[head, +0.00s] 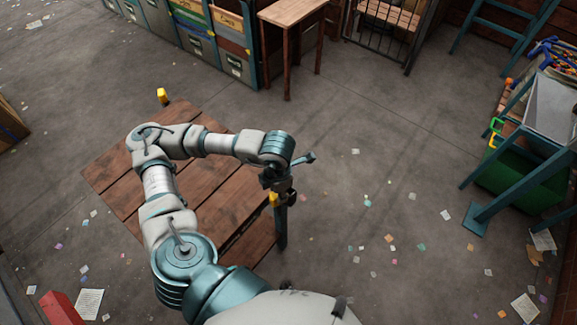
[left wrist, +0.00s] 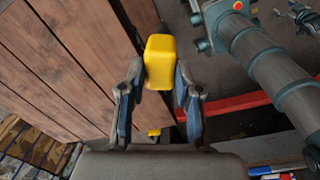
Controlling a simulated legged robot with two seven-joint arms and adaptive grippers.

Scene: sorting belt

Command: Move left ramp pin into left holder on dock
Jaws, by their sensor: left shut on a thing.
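My left gripper (head: 284,190) is at the right edge of a wooden plank platform (head: 120,182), its jaws pointing down. In the left wrist view my left gripper (left wrist: 158,92) is shut on a yellow block-topped pin (left wrist: 161,62), one finger on each side of it. The pin also shows as a small yellow patch beside the jaws in the head view (head: 274,199). A smaller yellow piece (left wrist: 154,132) shows below, between the finger bases; I cannot tell whether it is part of the same pin. No holder can be made out clearly. My right gripper is not in view.
Another yellow piece (head: 162,95) stands at the platform's far corner. A wooden table (head: 293,12) and bins (head: 237,65) stand at the back. A blue-legged stand (head: 478,218) and a green bin (head: 512,178) are at the right. Paper scraps litter the open floor.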

